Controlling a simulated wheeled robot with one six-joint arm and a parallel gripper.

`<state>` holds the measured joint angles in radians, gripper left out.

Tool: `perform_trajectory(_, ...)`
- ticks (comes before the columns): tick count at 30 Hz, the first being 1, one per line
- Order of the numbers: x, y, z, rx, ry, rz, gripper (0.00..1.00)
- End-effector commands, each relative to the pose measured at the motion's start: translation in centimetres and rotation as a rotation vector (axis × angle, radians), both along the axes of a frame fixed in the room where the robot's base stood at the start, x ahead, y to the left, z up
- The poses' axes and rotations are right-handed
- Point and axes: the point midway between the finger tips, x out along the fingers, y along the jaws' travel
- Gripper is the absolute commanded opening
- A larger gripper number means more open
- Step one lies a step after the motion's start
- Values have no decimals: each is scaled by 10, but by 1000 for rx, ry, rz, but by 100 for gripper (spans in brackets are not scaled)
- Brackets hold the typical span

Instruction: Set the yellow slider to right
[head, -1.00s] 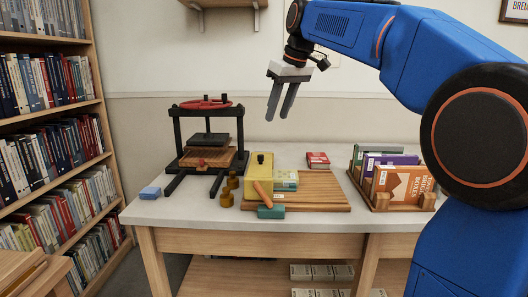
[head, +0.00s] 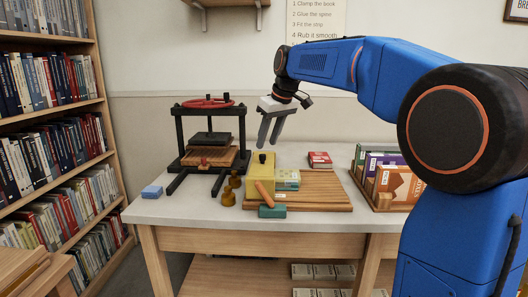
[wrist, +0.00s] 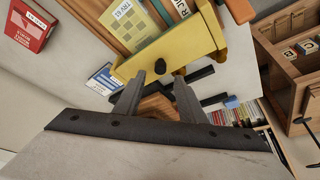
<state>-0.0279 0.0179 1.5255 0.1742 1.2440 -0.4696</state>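The yellow slider (head: 258,183) is a yellow block with a black knob (head: 262,158) on top. It stands at the left part of a wooden board (head: 325,197) on the table. In the wrist view the yellow slider (wrist: 185,42) lies across the upper middle, and its black knob (wrist: 160,67) shows just beyond and between my fingertips. My gripper (head: 270,143) hangs above the slider with two grey fingers, tilted. In the wrist view my gripper (wrist: 159,78) is open with nothing between its fingers. I cannot tell how far the fingertips are above the knob.
A black press with a red wheel (head: 208,104) stands left of the slider. A red book (head: 320,160) and a book rack (head: 385,195) are to the right.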

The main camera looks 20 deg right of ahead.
Motion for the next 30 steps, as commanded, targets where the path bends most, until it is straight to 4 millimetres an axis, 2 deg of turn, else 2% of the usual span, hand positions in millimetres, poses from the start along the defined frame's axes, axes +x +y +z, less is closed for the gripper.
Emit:
perform_trajectory(3,7,4,-19,0,4,1,37)
perform_trajectory(9,14,8,-40,0,2,1,37)
perform_trajectory(14,17,9,-47,0,1,0,37)
perform_trajectory(22,18,9,-48,0,1,0,37)
perform_trajectory(23,18,9,-48,0,1,0,34)
perform_trajectory(27,18,9,-48,0,1,0,1)
perform_trajectory(30,18,9,-48,0,1,0,0)
